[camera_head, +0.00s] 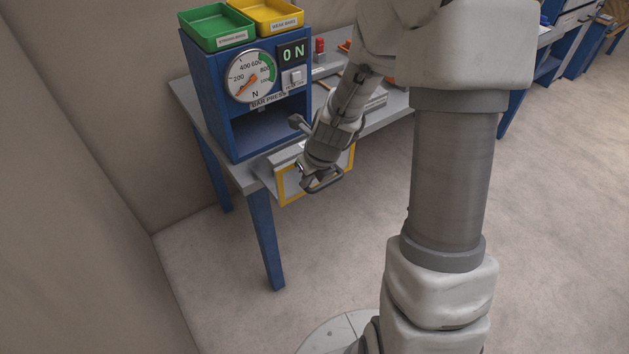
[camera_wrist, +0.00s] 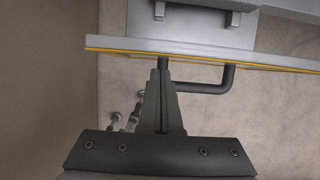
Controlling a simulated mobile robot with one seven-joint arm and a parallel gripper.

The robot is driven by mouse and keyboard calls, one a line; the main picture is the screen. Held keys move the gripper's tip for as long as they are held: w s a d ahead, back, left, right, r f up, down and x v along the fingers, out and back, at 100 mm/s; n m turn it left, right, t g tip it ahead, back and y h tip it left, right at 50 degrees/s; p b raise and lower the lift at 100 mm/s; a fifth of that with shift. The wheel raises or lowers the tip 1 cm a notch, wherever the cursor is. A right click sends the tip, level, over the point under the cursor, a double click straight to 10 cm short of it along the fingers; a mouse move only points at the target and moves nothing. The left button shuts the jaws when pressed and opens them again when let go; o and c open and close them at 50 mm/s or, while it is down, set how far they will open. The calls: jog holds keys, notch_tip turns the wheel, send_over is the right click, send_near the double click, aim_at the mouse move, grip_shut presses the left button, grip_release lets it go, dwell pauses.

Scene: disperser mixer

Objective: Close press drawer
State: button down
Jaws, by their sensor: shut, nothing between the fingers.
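The press drawer (camera_head: 288,186) is under the front edge of the table, below the blue press. Its front has a yellow border, and it stands out from the table edge. In the wrist view the drawer front (camera_wrist: 200,50) is seen from above as a grey bar with a yellow line, and a dark handle (camera_wrist: 230,80) sticks out from it. My gripper (camera_wrist: 160,75) is shut and empty, with its fingertips at the left end of the handle, close to the drawer front. I cannot tell if they touch. In the head view my gripper (camera_head: 318,184) partly covers the drawer front and handle.
The blue press (camera_head: 225,120) stands on the grey table (camera_head: 185,90) with a dial and an ON display. Green (camera_head: 216,28) and yellow (camera_head: 268,16) trays sit on top. A blue table leg (camera_head: 265,240) is below left. The left wall is near; the floor in front is clear.

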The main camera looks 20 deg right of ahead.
jog(key=shift+w+a, duration=0.1)
jog(key=shift+w, duration=0.25)
jog(key=shift+w, duration=0.1)
